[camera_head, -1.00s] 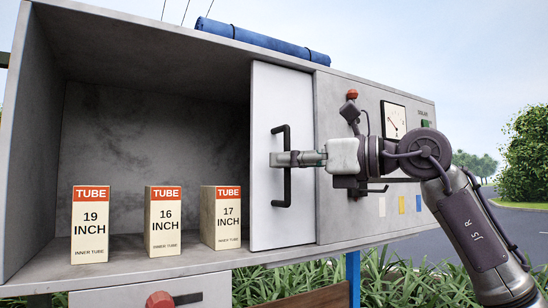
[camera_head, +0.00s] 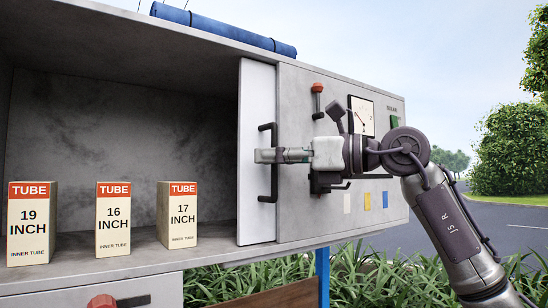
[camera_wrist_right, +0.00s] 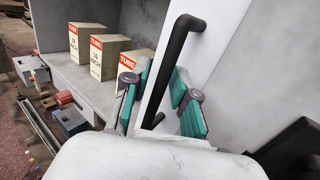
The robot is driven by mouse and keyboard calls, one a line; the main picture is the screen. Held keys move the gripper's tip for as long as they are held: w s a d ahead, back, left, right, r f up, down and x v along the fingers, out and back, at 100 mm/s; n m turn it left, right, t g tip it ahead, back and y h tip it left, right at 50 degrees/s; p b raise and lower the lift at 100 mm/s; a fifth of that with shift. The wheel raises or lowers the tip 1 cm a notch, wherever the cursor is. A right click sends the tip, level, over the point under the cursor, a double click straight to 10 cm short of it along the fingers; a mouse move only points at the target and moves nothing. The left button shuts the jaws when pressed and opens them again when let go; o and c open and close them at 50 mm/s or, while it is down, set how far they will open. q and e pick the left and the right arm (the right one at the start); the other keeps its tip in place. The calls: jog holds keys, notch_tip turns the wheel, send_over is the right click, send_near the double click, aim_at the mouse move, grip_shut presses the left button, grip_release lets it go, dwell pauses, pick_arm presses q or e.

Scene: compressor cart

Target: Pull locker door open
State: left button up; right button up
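The locker door (camera_head: 256,95) is a white panel at the right side of the open compartment. Its right part runs behind the grey control panel. A black bar handle (camera_head: 267,192) stands on it, close to the panel's left edge. My right gripper (camera_head: 268,155) is at the handle's middle and hides that part in the head view. In the right wrist view the handle (camera_wrist_right: 180,45) passes between the green-padded fingers (camera_wrist_right: 163,100), with gaps beside it, so the gripper looks open around it. My left gripper is not in view.
The grey locker (camera_head: 120,268) holds tube boxes marked 19 (camera_head: 32,225), 16 (camera_head: 113,220) and 17 (camera_head: 177,215). The control panel (camera_head: 300,210) carries a red knob (camera_head: 318,88) and a gauge (camera_head: 361,116). A blue roll (camera_head: 225,30) lies on top.

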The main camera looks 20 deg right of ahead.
dwell(0.3)
jog(key=v, duration=1.2)
jog(key=shift+s, duration=0.1)
